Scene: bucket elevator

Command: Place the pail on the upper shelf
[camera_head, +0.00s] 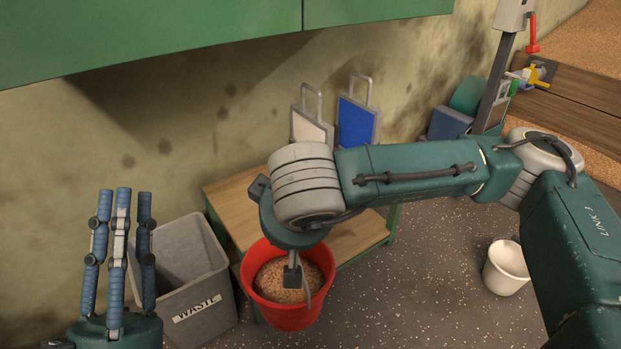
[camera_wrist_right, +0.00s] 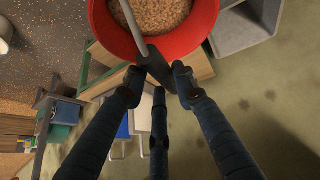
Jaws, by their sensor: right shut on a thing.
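A red pail (camera_head: 322,262) full of brown grain is in front of a low wooden shelf unit in the head view. It also shows in the right wrist view (camera_wrist_right: 205,20), with its grey handle crossing the grain. My right gripper (camera_wrist_right: 157,78) is shut on the dark grip of that handle; in the head view my own wrist mostly hides it. Whether the pail hangs free or touches something below cannot be told. The unit has an upper shelf (camera_head: 233,207) and a lower board (camera_head: 365,238). My left gripper (camera_head: 121,195) is open and empty, its fingers pointing up at the lower left.
A grey waste bin (camera_head: 190,262) stands left of the pail. A white bucket (camera_head: 507,270) is on the floor at the right. A white board (camera_head: 309,129) and a blue board (camera_head: 356,122) are behind my right arm. A green cabinet (camera_head: 150,40) overhangs the wall above.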

